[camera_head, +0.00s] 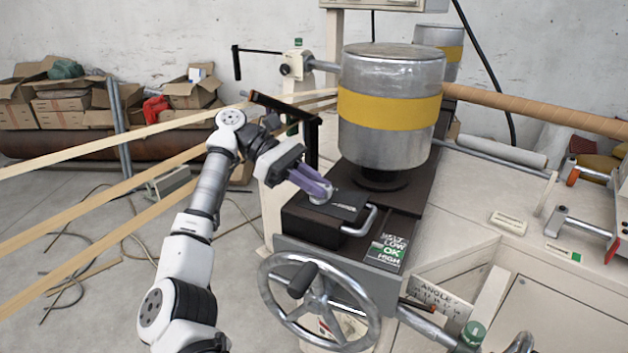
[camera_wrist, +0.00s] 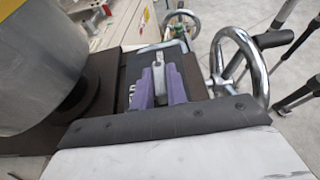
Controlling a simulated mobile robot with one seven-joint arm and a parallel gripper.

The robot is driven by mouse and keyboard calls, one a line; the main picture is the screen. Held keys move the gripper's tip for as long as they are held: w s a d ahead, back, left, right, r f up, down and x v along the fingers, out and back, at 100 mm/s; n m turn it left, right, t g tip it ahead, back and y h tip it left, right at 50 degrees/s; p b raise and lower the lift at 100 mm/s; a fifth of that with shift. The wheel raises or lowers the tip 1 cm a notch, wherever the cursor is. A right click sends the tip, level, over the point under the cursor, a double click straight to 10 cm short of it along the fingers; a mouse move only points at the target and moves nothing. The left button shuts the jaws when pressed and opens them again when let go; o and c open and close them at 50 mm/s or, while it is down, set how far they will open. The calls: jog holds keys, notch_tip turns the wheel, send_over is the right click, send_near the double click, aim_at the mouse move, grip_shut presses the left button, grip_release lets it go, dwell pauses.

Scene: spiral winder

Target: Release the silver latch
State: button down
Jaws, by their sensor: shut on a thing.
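My gripper (camera_head: 322,191) has purple fingers and reaches down from the left onto a black box (camera_head: 297,222) beside the metal drum. In the wrist view my gripper (camera_wrist: 159,78) is shut on the silver latch (camera_wrist: 158,72), a narrow metal piece between the two fingers. The latch stands on the top of the black box (camera_wrist: 193,62). In the head view the fingers hide most of the latch; only a little silver shows by the fingertips. A chrome bar handle (camera_head: 362,226) is fixed to the right side of the box.
A metal drum with a yellow band (camera_head: 391,108) stands right behind the box. A handwheel (camera_head: 262,292) with a dark knob sits in front and below. A dark horizontal bar (camera_head: 270,104) is close to my arm. A brown tube (camera_head: 540,112) runs to the right.

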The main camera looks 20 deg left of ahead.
dwell(0.4)
jog(key=c, duration=1.4)
grip_release()
